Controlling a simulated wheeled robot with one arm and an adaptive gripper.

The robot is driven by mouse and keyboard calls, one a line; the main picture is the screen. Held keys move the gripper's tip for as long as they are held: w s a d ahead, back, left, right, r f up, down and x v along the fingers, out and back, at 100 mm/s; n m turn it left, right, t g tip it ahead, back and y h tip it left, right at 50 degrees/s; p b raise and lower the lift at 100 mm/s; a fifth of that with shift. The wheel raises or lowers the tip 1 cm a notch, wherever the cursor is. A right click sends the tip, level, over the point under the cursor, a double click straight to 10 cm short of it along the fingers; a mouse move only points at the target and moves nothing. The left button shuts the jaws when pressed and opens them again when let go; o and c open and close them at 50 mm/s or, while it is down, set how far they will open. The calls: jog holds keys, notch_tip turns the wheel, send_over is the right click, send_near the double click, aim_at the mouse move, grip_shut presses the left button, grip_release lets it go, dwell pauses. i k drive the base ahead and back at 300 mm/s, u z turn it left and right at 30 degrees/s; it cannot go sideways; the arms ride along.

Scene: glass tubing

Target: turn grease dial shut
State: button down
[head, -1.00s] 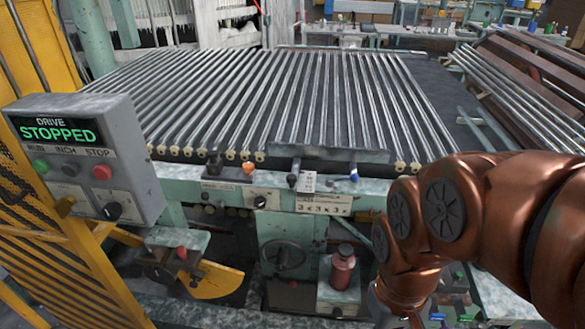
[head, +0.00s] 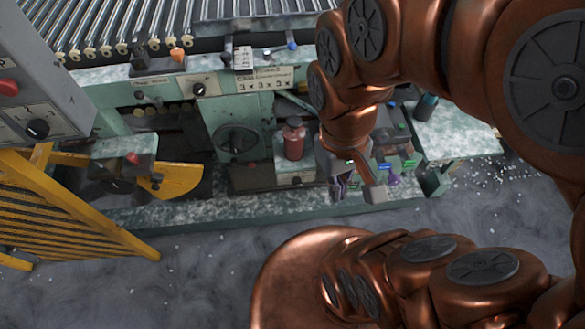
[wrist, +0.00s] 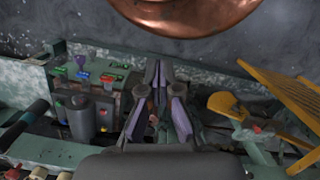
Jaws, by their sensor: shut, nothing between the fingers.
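My gripper (head: 356,190) hangs low at the front of the green machine, right of a red bottle (head: 294,140). In the wrist view my gripper (wrist: 160,82) shows its purple-lined fingers close together, with nothing between them. No dial is clearly marked as the grease dial. A black knob (head: 198,89) sits on a pale plate on the machine front, up and left of my gripper. Small fittings on the grey block (head: 296,165) under the red bottle are too small to read. Anything directly behind my gripper is hidden.
A handwheel (head: 237,140) is left of the bottle. A yellow bracket (head: 180,180) and yellow guard (head: 75,205) stand further left. A dark cylinder (head: 427,106) stands on the right ledge.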

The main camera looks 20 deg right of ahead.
aim_at(296, 182)
jog(key=k, duration=0.9)
jog(key=u, duration=0.85)
jog(key=k, duration=0.6)
jog(key=u, duration=0.5)
